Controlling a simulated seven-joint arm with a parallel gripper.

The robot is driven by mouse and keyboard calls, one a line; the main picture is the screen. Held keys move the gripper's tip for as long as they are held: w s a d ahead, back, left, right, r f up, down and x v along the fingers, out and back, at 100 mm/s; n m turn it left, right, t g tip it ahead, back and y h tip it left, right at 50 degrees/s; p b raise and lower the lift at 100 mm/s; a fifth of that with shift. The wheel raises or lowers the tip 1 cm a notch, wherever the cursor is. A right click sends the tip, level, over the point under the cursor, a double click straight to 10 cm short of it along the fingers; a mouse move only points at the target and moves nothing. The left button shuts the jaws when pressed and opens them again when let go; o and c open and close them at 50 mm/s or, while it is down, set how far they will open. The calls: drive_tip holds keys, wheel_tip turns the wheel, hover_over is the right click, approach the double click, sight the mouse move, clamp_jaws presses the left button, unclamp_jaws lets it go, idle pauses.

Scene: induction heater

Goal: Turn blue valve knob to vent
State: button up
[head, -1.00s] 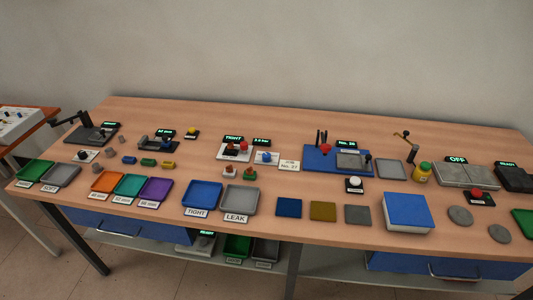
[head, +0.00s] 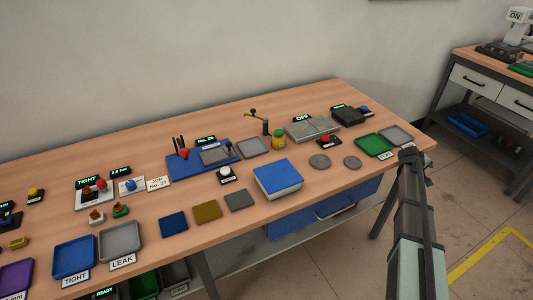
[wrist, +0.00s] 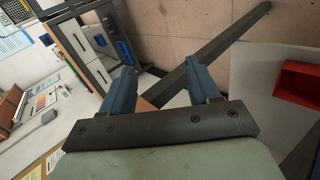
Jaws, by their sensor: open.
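A small blue knob (head: 130,184) sits on a white base in the left part of the head view, beside the TIGHT panel (head: 96,193) with its red knob and below a small green-lit display (head: 120,170). Its exact angle is too small to read. My gripper (wrist: 160,82) shows in the wrist view with its two blue fingers apart and nothing between them. My arm is at the right in the head view, by the table's right end, far from the blue knob. The wrist view does not show the knob.
A second blue knob (head: 364,111) stands by a black box (head: 348,116) at the table's right end. A blue-topped block (head: 278,178), several coloured plates and trays such as the blue tray (head: 74,256) lie along the front. Another bench (head: 480,90) stands at the right.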

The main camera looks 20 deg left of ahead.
drive_tip(key=w+a+r+n+t, duration=0.1)
drive_tip(key=w+a+r, duration=0.2)
drive_tip(key=w+r, duration=0.35)
drive_tip(key=w+a+r+n+t, duration=0.1)
drive_tip(key=w+a+r, duration=0.25)
drive_tip(key=r, duration=0.55)
drive_tip(key=s+a+r+n+g+y, duration=0.1)
drive_tip(key=s+a+y, duration=0.15)
drive_tip(key=a, duration=1.85)
drive_tip(key=s+a+n+g+y, duration=0.1)
drive_tip(key=s+a+y, duration=0.15)
drive_tip(key=a, duration=1.85)
drive_tip(key=s+a+n+g+y, duration=0.1)
drive_tip(key=s+a, duration=0.4)
drive_tip(key=a, duration=0.4)
drive_tip(key=s+a, duration=0.5)
drive_tip(key=a, duration=0.4)
wheel_tip(320, 180, up, 4)
drive_tip(key=n+g+y, duration=0.1)
drive_tip(key=n+g, duration=0.4)
drive_tip(key=g, duration=0.1)
hover_over(130, 182)
wheel_tip(130, 182, down, 13)
drive_tip(key=shift+s+f, duration=0.1)
drive_tip(key=shift+f, duration=0.05)
